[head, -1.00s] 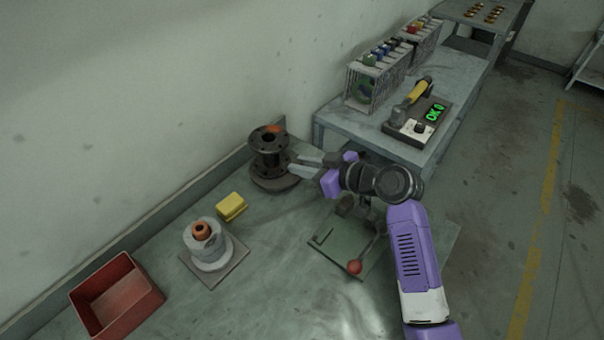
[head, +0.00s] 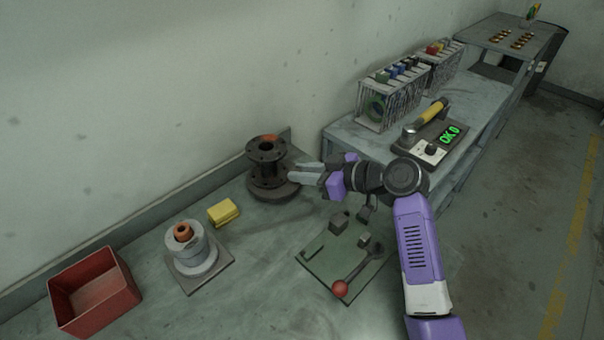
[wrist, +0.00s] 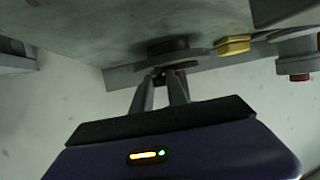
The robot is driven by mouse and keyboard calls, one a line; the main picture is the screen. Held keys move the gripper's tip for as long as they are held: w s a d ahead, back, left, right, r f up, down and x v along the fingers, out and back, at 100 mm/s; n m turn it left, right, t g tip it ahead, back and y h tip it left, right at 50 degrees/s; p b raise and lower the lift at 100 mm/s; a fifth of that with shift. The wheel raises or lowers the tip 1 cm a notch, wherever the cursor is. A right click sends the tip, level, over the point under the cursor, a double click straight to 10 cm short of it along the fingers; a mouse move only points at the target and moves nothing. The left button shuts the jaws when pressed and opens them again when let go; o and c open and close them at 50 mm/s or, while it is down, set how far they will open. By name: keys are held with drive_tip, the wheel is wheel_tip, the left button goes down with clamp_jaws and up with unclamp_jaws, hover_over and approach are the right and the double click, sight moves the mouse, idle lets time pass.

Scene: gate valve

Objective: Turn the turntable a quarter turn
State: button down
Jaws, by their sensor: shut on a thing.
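The turntable (head: 266,192) is a dark round disc on the bench near the wall. A dark flanged spool-shaped body (head: 267,165) stands upright on it, with an orange patch on top. My gripper (head: 291,176) reaches in from the right, its fingertips at the right side of the spool and turntable. In the wrist view, which looks upside down, my gripper's fingers (wrist: 160,82) come close together on a small dark part beside the turntable (wrist: 165,47). The gripped part is mostly hidden by the fingers, so its exact shape is unclear.
A yellow block (head: 223,212), a grey stepped cylinder (head: 195,252) on a plate and a red bin (head: 92,290) stand to the left. A green plate with a red-knobbed lever (head: 340,288) lies in front. A side bench (head: 360,140) carries crates and a display device.

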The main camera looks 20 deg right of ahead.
drive_tip(key=c, duration=1.3)
unclamp_jaws()
drive_tip(key=shift+b+v, duration=0.35)
drive_tip(key=shift+v, duration=3.55)
